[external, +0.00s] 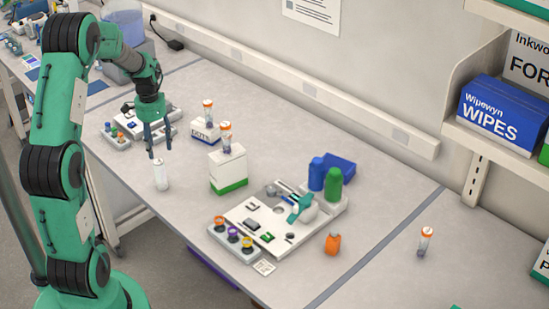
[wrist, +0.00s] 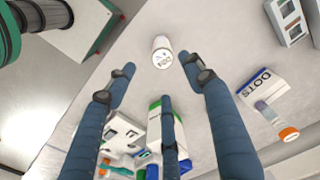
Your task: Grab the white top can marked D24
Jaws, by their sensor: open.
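A white can (external: 160,174) stands upright near the front edge of the bench in the external view. In the wrist view the white can (wrist: 162,50) shows its pale top with dark lettering, too small to read surely. My gripper (external: 159,151) points down just above the can, fingers apart and empty. In the wrist view my gripper (wrist: 160,75) has its dark blue fingers spread, with the can beyond the fingertips. No finger clearly touches it.
A DOTS box (external: 206,131) is behind. A white tray (external: 250,212) with several items lies further right. Bench around the can is clear.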

